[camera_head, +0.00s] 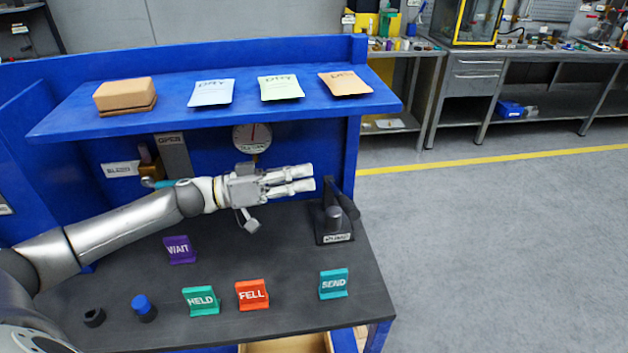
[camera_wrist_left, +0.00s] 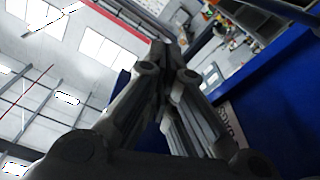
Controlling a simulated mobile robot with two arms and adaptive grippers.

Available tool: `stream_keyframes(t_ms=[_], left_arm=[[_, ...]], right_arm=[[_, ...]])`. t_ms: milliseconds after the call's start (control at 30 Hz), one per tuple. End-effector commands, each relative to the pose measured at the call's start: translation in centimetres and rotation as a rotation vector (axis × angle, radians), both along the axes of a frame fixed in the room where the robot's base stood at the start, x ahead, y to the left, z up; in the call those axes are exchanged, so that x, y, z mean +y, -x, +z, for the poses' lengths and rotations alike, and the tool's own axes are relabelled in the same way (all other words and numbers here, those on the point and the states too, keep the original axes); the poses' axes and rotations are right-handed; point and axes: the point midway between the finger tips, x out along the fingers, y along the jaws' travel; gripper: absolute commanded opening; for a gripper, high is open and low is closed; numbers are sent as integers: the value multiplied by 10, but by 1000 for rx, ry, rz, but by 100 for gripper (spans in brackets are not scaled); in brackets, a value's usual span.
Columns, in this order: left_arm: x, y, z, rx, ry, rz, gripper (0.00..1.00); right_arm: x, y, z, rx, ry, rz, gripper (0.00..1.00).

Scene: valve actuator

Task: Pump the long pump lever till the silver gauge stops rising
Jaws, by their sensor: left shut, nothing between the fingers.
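The pump (camera_head: 331,224) is a dark block with a white label at the right edge of the bench. Its black lever (camera_head: 347,204) rises from it at the back right. My left gripper (camera_head: 312,178) is shut and empty, its fingers pointing right, just left of the lever's upper end; I cannot tell whether they touch. In the left wrist view the fingers (camera_wrist_left: 168,60) meet at their tips. A round silver-rimmed gauge (camera_head: 252,137) with a white face hangs on the back panel below the shelf. Its needle looks near vertical. My right gripper is not in view.
A blue shelf (camera_head: 300,108) with packets and a brown block overhangs the back. WAIT (camera_head: 179,250), HELD (camera_head: 201,301), FELL (camera_head: 252,295) and SEND (camera_head: 333,284) signs stand on the dark bench. A blue-topped knob (camera_head: 143,307) is at front left.

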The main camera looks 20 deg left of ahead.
Motion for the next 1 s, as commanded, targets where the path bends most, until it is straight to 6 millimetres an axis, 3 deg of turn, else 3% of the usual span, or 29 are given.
stream_keyframes(t_ms=[500,700,1000], left_arm=[[-75,-53,12,-1,3,-1,0],[-72,-40,-14,3,1,2,0],[-72,-33,-28,1,1,1,0]], right_arm=[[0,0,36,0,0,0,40],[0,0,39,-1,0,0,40],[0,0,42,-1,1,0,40]])
